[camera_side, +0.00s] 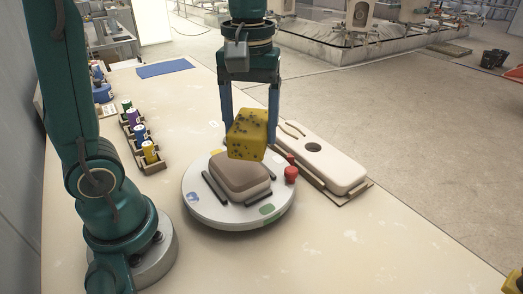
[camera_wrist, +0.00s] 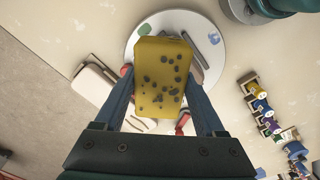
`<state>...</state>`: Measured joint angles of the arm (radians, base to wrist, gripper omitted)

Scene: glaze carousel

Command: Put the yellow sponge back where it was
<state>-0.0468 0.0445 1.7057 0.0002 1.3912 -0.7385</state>
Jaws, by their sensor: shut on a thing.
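The yellow sponge (camera_side: 247,133) has dark spots and is held between the two fingers of my gripper (camera_side: 248,120), which is shut on it. In the side view it hangs above a brownish rounded block (camera_side: 238,176) on the round grey-white carousel (camera_side: 213,217). Whether its lower edge touches the block is hard to tell. In the wrist view the sponge (camera_wrist: 160,80) fills the space between the fingers and hides much of the block and carousel (camera_wrist: 138,37) below. A long cream tray (camera_side: 322,160) with a dark round hole lies right of the carousel.
A red knobbed piece (camera_side: 291,172) stands at the carousel's right edge. Dark bars (camera_side: 214,188) flank the block. A rack with several coloured jars (camera_side: 150,152) stands at left. A blue mat (camera_side: 165,68) lies at the back. The front table is clear.

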